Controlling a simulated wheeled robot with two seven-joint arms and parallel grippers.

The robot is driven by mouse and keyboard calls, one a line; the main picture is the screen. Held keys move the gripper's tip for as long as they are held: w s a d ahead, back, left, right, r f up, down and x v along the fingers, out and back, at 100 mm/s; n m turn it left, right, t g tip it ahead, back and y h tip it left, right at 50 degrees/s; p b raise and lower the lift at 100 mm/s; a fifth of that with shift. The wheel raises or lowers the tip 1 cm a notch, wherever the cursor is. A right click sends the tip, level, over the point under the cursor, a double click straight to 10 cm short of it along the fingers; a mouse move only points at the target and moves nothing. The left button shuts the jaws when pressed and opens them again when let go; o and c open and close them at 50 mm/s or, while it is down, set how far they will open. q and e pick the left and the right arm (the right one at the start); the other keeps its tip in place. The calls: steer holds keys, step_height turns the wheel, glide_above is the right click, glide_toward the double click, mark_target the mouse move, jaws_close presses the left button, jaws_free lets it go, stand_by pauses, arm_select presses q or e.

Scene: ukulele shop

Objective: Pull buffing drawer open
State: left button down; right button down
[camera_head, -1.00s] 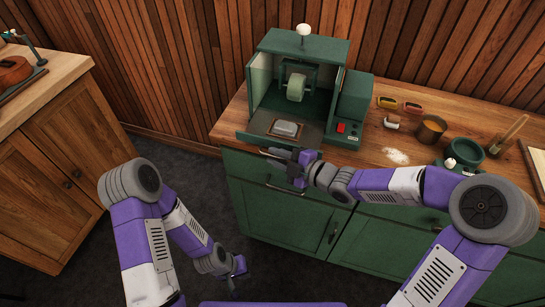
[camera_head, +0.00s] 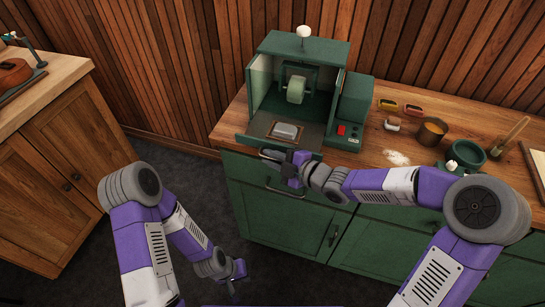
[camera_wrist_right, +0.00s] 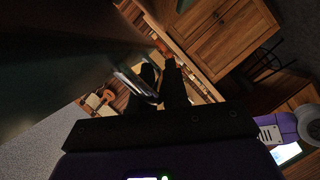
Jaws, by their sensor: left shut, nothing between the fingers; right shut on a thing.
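The green buffing machine (camera_head: 350,95) stands on the counter with its open chamber facing me. A pale wheel (camera_head: 295,88) is inside, and a tray with a grey block (camera_head: 286,131) lies at its front. My right gripper (camera_head: 268,155) is low at the machine's front edge. In the right wrist view, its dark fingers (camera_wrist_right: 160,88) are shut on a shiny metal bar handle (camera_wrist_right: 135,85). The arm partly hides the drawer front, so how far it is open is unclear. My left gripper (camera_head: 233,285) is shut and empty, low over the floor.
The green cabinet's front drawer handle (camera_head: 285,193) is just below my right gripper. Small dishes, a brown cup (camera_head: 432,131) and a green pot (camera_head: 467,155) stand to the right on the counter. A wooden cabinet (camera_head: 60,150) is at left.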

steer(key=shift+s+a+b, duration=0.2)
steer(key=shift+s+b, duration=0.15)
steer(key=shift+s, duration=0.2)
steer(key=shift+s+a+b, duration=0.15)
steer(key=shift+s+b, duration=0.2)
steer(key=shift+s, duration=0.2)
steer(key=c, duration=1.5)
jaws_free()
steer(key=p+v, duration=0.2)
steer(key=v, duration=0.5)
steer(key=shift+s+d+p, duration=0.15)
steer(key=shift+d+p, duration=0.1)
steer(key=shift+p, duration=0.15)
